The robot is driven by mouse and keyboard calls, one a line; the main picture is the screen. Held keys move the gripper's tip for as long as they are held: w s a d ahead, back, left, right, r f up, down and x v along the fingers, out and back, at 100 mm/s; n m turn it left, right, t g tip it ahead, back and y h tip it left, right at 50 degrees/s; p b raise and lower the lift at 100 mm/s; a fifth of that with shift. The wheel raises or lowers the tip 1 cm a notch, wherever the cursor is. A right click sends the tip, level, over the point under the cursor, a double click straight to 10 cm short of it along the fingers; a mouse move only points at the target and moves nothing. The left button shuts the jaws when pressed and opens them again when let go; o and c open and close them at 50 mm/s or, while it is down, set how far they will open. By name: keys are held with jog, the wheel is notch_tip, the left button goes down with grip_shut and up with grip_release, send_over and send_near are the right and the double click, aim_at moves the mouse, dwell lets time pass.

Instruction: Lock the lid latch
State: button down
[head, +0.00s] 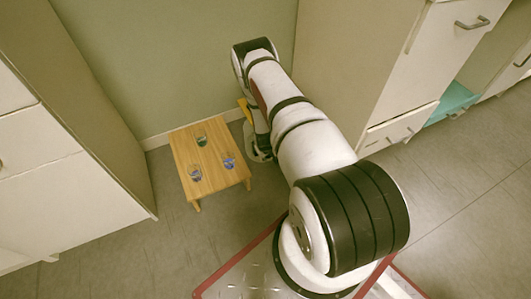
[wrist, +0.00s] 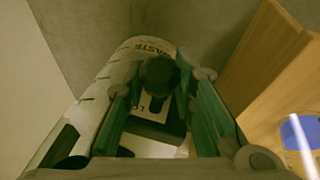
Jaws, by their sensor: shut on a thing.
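A white rounded bin (wrist: 142,47) marked "WASTE" is in the wrist view. On it, a dark latch knob (wrist: 160,76) stands over a pale plate with partly hidden lettering. My gripper (wrist: 165,92) has its greenish fingers on either side of the dark knob and is shut on it. The fingers hide the knob's sides and part of the plate. I cannot tell from the picture whether the latch is locked. In the head view my arm hides most of the bin and the fingers, beside the small table's right edge.
A low wooden table (head: 191,150) with three small glass containers stands left of my arm; its edge shows at the right in the wrist view (wrist: 262,62). Cabinets stand at the left (head: 50,150) and right (head: 425,70). Grey floor (head: 460,180) is clear at the right.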

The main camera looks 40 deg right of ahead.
jog(key=c, duration=1.3)
grip_release()
jog(key=v, duration=1.2)
jog(key=shift+w, duration=0.1)
